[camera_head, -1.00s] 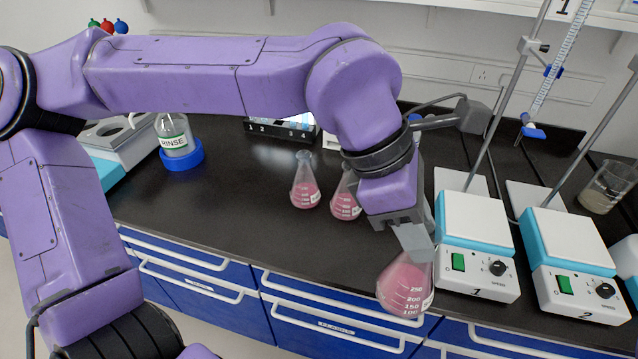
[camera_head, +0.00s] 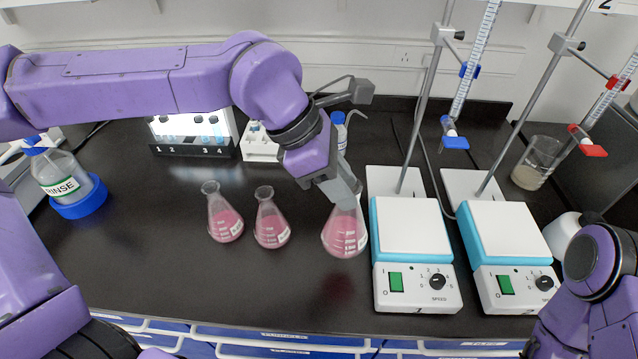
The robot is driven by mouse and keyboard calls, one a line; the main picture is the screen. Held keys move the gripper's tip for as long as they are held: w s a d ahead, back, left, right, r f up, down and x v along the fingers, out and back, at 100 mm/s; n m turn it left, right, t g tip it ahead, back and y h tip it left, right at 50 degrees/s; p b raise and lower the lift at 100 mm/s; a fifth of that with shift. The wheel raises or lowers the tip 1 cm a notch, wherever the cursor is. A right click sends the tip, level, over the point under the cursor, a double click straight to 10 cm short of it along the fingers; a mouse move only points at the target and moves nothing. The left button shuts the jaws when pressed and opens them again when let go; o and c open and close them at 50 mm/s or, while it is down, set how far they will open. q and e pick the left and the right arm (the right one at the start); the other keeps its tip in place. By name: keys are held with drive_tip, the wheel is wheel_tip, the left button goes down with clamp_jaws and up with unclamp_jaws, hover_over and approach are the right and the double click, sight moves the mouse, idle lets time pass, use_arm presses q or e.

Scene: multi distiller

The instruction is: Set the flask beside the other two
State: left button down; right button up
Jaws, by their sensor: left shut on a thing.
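My left gripper (camera_head: 343,192) is shut on the neck of a conical flask (camera_head: 344,236) with pink liquid. The gripper hides the flask's neck. A gap of bare bench lies between the held flask and the nearer one. My right arm shows at the lower right, but its gripper is out of view.
Two stirrer plates (camera_head: 411,230) (camera_head: 503,230) with stands and burettes stand right of the held flask, the first close to it. A rinse bottle (camera_head: 62,178) is at the left, racks (camera_head: 193,148) behind. The bench front (camera_head: 200,300) is clear.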

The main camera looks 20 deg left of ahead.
use_arm(q)
drive_tip(key=w+a+f+p, duration=0.2)
drive_tip(key=w+a+f, duration=0.2)
drive_tip(key=f, duration=0.6)
drive_tip(key=shift+w+a, duration=0.4)
drive_tip(key=shift+w, duration=0.65)
drive_tip(key=shift+f, duration=0.15)
drive_tip(key=shift+f, duration=0.1)
drive_tip(key=c, duration=0.8)
unclamp_jaws()
